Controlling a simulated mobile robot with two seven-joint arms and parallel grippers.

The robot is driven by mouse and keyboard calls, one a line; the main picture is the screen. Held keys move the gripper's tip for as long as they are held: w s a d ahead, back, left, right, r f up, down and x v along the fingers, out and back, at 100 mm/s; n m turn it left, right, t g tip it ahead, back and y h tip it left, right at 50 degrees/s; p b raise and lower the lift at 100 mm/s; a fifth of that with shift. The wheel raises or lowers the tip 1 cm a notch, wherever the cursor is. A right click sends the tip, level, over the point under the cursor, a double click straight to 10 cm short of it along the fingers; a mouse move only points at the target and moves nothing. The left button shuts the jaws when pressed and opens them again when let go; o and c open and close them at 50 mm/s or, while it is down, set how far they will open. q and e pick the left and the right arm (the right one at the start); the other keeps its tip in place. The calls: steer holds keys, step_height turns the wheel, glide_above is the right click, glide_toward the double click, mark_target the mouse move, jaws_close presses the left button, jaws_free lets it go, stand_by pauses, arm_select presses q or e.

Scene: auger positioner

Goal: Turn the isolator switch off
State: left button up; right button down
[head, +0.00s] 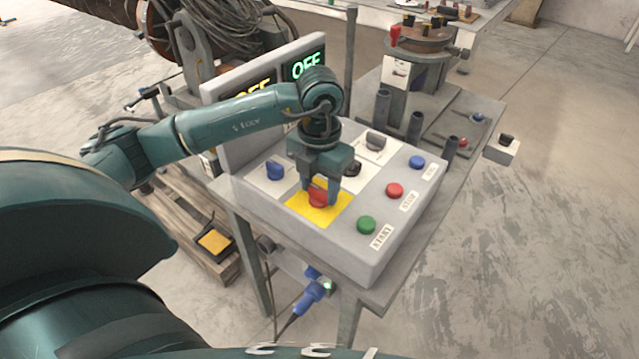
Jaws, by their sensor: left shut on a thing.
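The red isolator switch knob (317,198) sits on a yellow plate (334,213) on the grey control box. My left gripper (319,195) points down over it, with its fingers shut on the red knob. The fingers partly hide the knob, so its exact angle is hard to tell. Behind the box, a display panel (265,95) shows "OFF" in green on the right and yellow letters on the left, partly hidden by my arm. My right gripper is not in view.
On the control box (345,240) are a blue knob (275,171), a black knob (376,141), and green (366,225), red (395,190) and blue (417,162) buttons. A positioner (425,50) stands behind. A blue plug (312,293) hangs below. Floor to the right is clear.

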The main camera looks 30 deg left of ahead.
mark_target(319, 189)
arm_select(q)
steer(key=o, duration=1)
step_height(319, 189, up, 13)
steer(key=shift+r, duration=0.1)
stand_by(0.5)
